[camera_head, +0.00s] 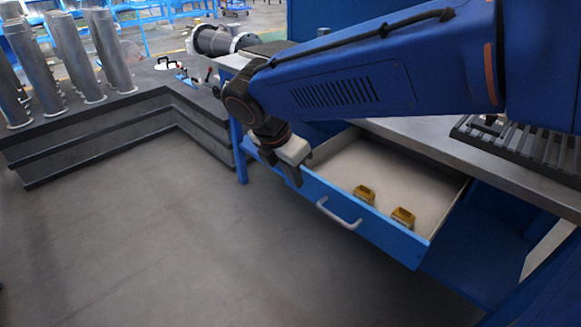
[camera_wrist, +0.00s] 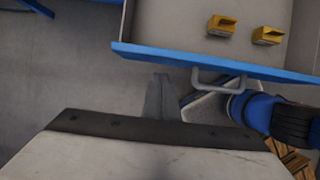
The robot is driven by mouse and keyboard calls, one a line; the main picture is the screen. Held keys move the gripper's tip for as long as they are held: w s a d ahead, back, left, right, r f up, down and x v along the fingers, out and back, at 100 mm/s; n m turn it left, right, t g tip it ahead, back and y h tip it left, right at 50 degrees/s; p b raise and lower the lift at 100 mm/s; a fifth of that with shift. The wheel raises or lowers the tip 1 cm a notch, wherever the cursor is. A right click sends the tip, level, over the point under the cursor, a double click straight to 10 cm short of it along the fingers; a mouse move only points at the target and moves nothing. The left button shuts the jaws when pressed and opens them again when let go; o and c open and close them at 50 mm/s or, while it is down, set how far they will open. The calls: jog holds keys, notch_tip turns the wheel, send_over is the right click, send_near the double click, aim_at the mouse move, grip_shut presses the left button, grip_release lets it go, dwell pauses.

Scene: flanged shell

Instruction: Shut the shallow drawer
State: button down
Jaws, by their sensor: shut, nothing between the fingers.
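The shallow drawer (camera_head: 388,232) has a blue front and a pale inside, and it stands pulled out from under the workbench. Its grey bar handle (camera_head: 338,216) is on the middle of the front. In the wrist view the drawer front (camera_wrist: 215,62) crosses the upper part, with the handle (camera_wrist: 218,82) below it. My gripper (camera_head: 295,178) is shut and empty, near the left end of the drawer front; I cannot tell whether it touches. In the wrist view my gripper's fingers (camera_wrist: 161,98) point toward the front, left of the handle.
Two yellow-brown parts, one (camera_head: 364,194) left of the other (camera_head: 403,217), lie in the drawer. The grey benchtop (camera_head: 440,135) is above it, with a slatted rack (camera_head: 520,145) at right. A low dark platform (camera_head: 90,130) with metal cylinders stands left. The floor (camera_head: 170,220) in front is clear.

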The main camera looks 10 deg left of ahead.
aim_at(309, 172)
jog(key=w+d+f, duration=0.2)
jog(key=f, duration=0.1)
jog(key=shift+w, duration=0.4)
jog(key=shift+w+d, duration=0.55)
jog(key=shift+w, duration=0.2)
jog(key=shift+d, duration=0.1)
jog(key=w+d, duration=0.4)
jog(key=w, duration=0.2)
jog(key=w+d, duration=0.4)
jog(key=w, duration=0.1)
jog(key=w+d, duration=0.4)
jog(key=w, duration=0.2)
jog(key=shift+w+d, duration=0.3)
jog(key=shift+d, duration=0.05)
